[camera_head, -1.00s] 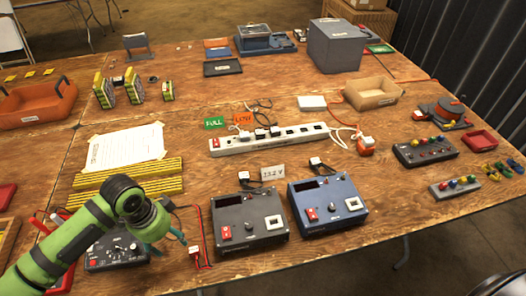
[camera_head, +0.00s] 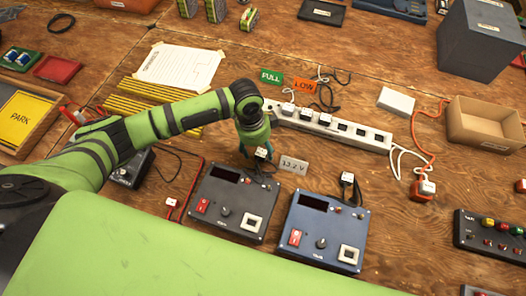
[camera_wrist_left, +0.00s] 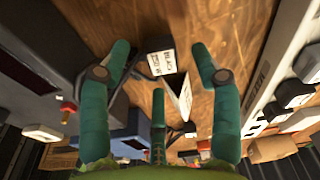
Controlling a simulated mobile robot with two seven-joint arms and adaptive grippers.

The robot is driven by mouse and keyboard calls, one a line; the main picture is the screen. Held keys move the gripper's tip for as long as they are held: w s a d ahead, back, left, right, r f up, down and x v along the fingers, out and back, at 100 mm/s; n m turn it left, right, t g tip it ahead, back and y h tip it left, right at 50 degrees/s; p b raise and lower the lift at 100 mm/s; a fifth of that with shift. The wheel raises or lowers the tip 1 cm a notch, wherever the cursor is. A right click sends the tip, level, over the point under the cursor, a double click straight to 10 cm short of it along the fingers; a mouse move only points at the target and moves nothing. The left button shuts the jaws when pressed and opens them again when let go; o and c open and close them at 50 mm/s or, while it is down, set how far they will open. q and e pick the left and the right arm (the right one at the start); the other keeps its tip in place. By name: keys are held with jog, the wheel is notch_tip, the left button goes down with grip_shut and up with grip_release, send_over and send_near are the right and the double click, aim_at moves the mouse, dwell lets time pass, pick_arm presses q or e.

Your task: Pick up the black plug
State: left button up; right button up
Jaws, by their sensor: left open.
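The black plug (camera_head: 262,152) is a small block with a white face on a dark cord, lying on the wooden table behind the dark grey charger (camera_head: 236,201). In the left wrist view the plug (camera_wrist_left: 161,62) shows a white label reading "BLACK". My left gripper (camera_head: 254,148) points down over the plug and partly hides it in the head view. In the wrist view its teal fingers (camera_wrist_left: 160,66) are spread, with the plug between the two far fingertips. I see no grip on it. My right gripper is not in view.
A 13.2 V card (camera_head: 293,165) stands close to the plug, right of it. The white power strip (camera_head: 330,128) lies behind. The blue charger (camera_head: 322,230) and another plug (camera_head: 347,178) are to the right. FULL (camera_head: 271,77) and LOW (camera_head: 304,88) tags lie beyond the strip.

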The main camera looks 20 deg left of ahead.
aim_at(261, 152)
pick_arm(q)
jog(key=shift+w+d+f, duration=0.1)
jog(key=shift+d+f, duration=0.1)
jog(key=shift+f, duration=0.6)
jog(key=shift+d+f, duration=0.15)
jog(key=shift+f, duration=0.6)
jog(key=c, duration=1.2)
jog(key=shift+r, duration=0.1)
